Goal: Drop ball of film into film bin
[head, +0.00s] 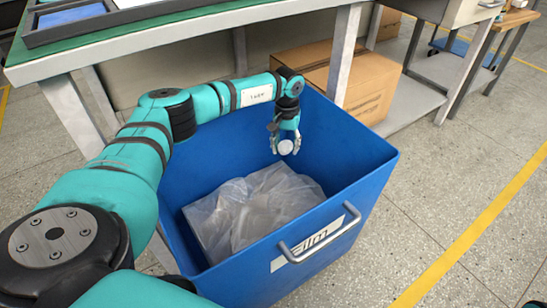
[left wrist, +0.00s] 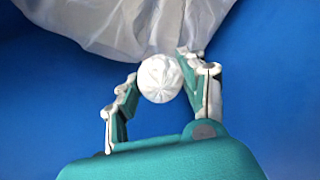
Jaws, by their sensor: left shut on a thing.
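The ball of film (head: 285,147) is small, white and crumpled. My left gripper (head: 286,145) is shut on it, and the ball shows between the two fingers in the left wrist view (left wrist: 160,78). The film bin (head: 345,205) is a large blue open bin with a metal handle and a white label ending in "ilm". The gripper and ball are over the bin's opening, near its back wall. Crumpled clear film (head: 250,208) lies inside the bin, and it also shows at the top of the left wrist view (left wrist: 130,22). My right gripper is not in view.
A workbench (head: 180,38) with a green top and grey legs stands behind the bin. Cardboard boxes (head: 365,85) sit on its lower shelf. A yellow line (head: 470,235) runs along the speckled floor at right, where the floor is clear.

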